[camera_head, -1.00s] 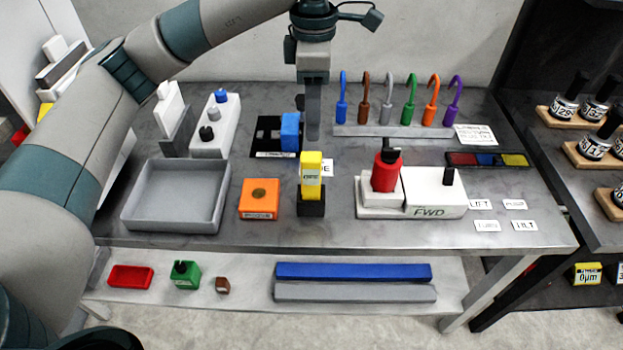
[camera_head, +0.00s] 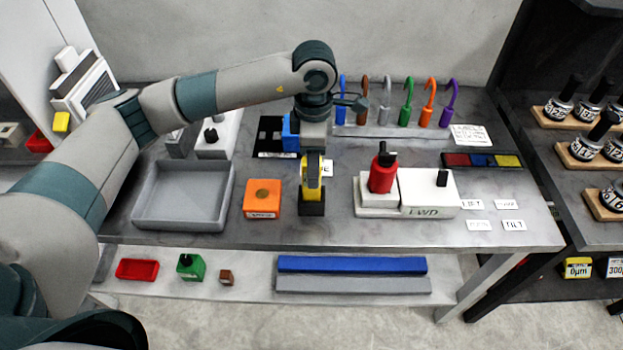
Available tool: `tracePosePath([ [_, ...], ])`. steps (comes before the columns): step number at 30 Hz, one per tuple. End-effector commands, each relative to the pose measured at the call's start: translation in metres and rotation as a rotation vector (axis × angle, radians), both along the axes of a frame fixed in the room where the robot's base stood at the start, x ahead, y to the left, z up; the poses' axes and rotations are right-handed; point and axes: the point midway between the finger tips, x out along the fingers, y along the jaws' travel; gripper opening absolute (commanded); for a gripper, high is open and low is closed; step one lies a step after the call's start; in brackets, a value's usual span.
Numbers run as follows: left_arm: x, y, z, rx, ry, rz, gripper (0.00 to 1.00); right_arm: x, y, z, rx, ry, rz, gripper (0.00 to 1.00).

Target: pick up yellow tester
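The yellow tester (camera_head: 312,194) stands upright in a small black holder (camera_head: 311,209) near the front middle of the table. My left gripper (camera_head: 313,172) points straight down over the tester, with its fingers at the tester's upper part. The gripper hides much of the tester's upper half. From this view I cannot tell whether the fingers are closed on it or only around it. My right gripper is not in view.
An orange block (camera_head: 262,198) and a grey tray (camera_head: 146,208) stand left of the tester. A white fixture with a red cylinder (camera_head: 382,175) stands to the right. A blue block (camera_head: 290,133) and a rack of coloured hooks (camera_head: 387,132) are behind.

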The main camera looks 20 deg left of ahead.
Motion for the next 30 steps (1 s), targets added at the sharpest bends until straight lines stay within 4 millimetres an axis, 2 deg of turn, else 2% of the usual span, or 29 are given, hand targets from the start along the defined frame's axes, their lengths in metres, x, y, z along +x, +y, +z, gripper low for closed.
tracePosePath([
  [8,0.000,0.000,0.000,0.000,0.000,0.000,0.48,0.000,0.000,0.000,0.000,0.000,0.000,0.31],
  [14,0.000,0.002,-0.005,0.002,0.002,0.002,0.48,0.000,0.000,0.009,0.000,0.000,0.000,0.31],
  [24,0.002,0.005,-0.039,0.001,0.003,0.002,0.48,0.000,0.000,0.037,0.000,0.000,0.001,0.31],
  [30,0.002,0.005,-0.052,0.000,0.000,0.001,0.48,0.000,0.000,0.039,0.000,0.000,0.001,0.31],
])
